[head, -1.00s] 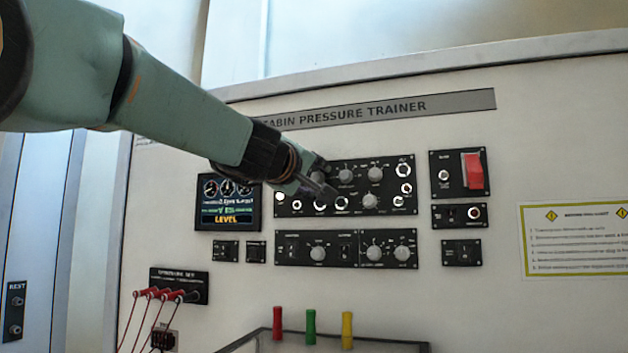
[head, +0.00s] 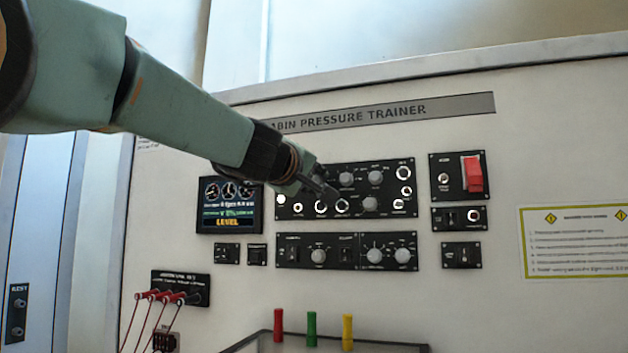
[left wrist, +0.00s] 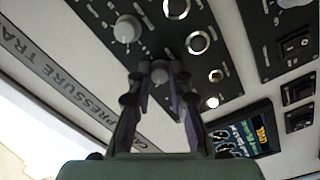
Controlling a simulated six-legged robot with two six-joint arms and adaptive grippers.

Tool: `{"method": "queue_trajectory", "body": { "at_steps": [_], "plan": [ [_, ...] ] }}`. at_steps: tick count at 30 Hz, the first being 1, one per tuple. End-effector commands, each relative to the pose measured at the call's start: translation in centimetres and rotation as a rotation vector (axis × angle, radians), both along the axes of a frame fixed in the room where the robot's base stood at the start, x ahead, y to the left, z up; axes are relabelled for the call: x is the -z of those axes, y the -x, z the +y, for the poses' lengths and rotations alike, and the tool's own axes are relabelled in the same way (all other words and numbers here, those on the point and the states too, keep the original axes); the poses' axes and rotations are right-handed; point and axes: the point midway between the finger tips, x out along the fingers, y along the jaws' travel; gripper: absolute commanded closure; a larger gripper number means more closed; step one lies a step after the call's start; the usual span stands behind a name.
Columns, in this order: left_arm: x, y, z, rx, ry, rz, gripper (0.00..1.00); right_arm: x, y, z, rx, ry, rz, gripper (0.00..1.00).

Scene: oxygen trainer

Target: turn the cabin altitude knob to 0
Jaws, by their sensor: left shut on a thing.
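The upper black panel (head: 300,212) of the trainer carries several grey knobs and round switches. In the left wrist view a small grey knob (left wrist: 159,72) sits between my fingertips. My left gripper (head: 324,190) is at the upper left part of this panel and covers that knob in the head view. The left wrist view shows the fingers (left wrist: 160,82) closed in around the knob from both sides. The labels are too small to read, so I cannot tell the knob's name or setting. My right gripper is in neither view.
Another grey knob (left wrist: 127,28) is close by on the same panel. A display (head: 228,215) is to the left and a red guarded switch (head: 473,174) to the right. Below are a lower knob panel (head: 335,262) and red, green and yellow upright pieces (head: 311,328).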

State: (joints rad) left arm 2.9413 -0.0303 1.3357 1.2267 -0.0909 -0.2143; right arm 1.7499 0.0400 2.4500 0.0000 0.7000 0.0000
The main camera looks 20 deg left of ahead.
Motion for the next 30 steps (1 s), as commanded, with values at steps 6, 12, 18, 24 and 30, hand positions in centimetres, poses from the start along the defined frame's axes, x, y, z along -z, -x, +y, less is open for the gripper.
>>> {"method": "queue_trajectory", "body": {
  "at_steps": [6,12,18,24,30],
  "plan": [
    [0.3,0.0,0.0,0.002,0.042,0.006,1.0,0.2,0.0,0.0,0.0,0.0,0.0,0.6],
    [0.3,0.0,-0.1,0.002,0.157,0.01,1.0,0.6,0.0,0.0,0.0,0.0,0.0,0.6],
    [0.4,0.0,-0.1,0.002,0.326,0.017,1.0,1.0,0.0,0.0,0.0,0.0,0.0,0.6],
    [0.5,0.0,-0.1,0.0,0.494,0.024,1.0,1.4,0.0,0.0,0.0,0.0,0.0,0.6],
    [0.5,-0.1,-0.1,-0.001,0.635,0.029,1.0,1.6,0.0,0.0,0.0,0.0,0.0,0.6]
  ]
}}
